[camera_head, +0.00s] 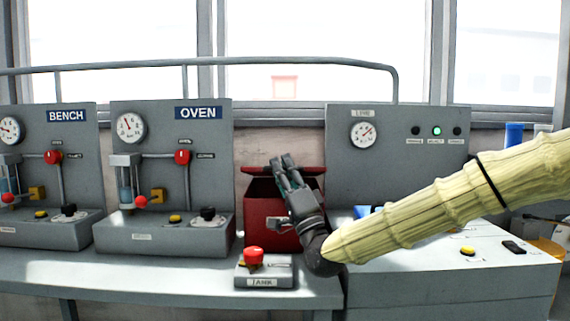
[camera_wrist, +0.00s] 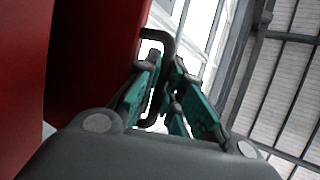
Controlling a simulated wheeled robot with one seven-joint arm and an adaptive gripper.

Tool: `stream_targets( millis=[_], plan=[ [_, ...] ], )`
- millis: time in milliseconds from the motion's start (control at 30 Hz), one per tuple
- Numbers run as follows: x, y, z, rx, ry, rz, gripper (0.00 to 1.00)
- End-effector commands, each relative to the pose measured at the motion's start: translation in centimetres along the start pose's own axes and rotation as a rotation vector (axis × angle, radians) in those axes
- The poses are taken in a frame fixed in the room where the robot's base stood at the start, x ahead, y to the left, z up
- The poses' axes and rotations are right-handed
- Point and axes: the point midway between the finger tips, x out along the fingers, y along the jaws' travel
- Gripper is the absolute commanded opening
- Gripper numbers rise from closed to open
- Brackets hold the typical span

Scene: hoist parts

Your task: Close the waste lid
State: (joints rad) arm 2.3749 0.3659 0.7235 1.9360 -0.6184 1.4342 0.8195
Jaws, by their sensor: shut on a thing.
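The red waste bin (camera_head: 262,220) stands on the bench between the OVEN panel and the LINE panel. Its lid (camera_head: 312,171) is raised, with a dark gap or shaded underside below its top edge. My gripper (camera_head: 283,163) reaches up in front of the bin, its fingertips at the lid's top edge. In the wrist view my gripper (camera_wrist: 164,75) has its teal-padded fingers closed around a dark bent handle (camera_wrist: 156,37) beside the dark red lid (camera_wrist: 98,55). My fingers and wrist hide part of the bin's front and right side.
A red button box labelled JANK or similar (camera_head: 264,272) stands just in front of the bin. The OVEN unit (camera_head: 165,235) is close on the left. The white-topped LINE console (camera_head: 450,265) lies under my arm on the right. A grey rail (camera_head: 300,64) runs behind.

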Motion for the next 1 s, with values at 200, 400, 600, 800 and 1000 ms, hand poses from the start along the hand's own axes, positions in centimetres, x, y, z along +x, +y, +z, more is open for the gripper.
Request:
stream_targets(
  millis=[200, 400, 600, 800, 1000],
  plan=[
    [-0.46, 0.26, 0.28, 0.000, -0.001, 0.000, 0.00],
    [-0.46, 0.24, 0.27, 0.000, -0.001, 0.000, 0.00],
    [-0.44, 0.23, 0.26, 0.000, -0.001, 0.000, 0.19],
    [-0.43, 0.22, 0.25, 0.000, 0.000, -0.001, 0.19],
    [-0.85, 0.25, 0.21, 0.000, 0.000, 0.000, 0.19]
  ],
)
